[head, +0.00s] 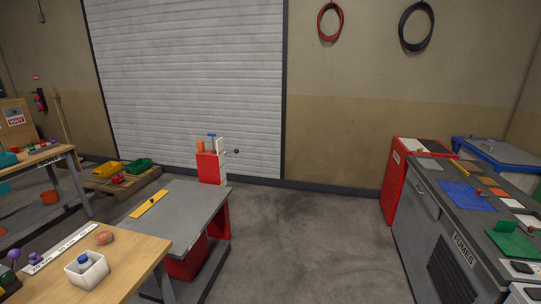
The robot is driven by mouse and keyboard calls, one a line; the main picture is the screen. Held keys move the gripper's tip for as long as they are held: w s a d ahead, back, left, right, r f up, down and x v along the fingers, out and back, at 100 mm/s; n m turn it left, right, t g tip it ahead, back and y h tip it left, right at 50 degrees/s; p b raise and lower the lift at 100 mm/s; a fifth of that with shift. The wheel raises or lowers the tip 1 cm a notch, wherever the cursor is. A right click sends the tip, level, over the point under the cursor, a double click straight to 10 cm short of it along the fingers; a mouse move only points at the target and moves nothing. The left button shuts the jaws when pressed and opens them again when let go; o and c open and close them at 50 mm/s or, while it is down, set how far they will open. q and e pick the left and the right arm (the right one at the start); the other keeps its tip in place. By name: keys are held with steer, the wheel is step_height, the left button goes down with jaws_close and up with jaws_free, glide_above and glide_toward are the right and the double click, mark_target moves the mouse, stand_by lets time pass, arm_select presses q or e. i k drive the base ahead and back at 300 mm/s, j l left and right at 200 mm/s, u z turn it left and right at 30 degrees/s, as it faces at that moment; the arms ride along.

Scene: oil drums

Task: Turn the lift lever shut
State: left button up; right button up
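No lever can be made out for certain. A red box with a white side (210,168) stands behind the grey-topped table. It has an orange piece, a blue-topped piece and a small dark knob (237,151) at its right. I cannot tell whether that knob belongs to a lever, or how it is turned. A yellow bar (149,204) lies on the grey tabletop. Neither of my grippers is in view.
The grey-topped table (185,215) and a wooden table (130,255) with a white cup (87,270) fill the left front. A grey bench marked FUMES (425,215) stands at the right. The middle floor (310,230) is clear.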

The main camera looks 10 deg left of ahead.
mark_target(213, 150)
steer(key=i+u, duration=0.15)
steer(key=i, duration=0.3)
steer(key=i+l+u, duration=0.2)
steer(key=i, duration=0.25)
steer(key=i+l+u, duration=0.15)
steer(key=i, duration=0.35)
steer(key=i+l+u, duration=0.15)
steer(key=i, duration=0.25)
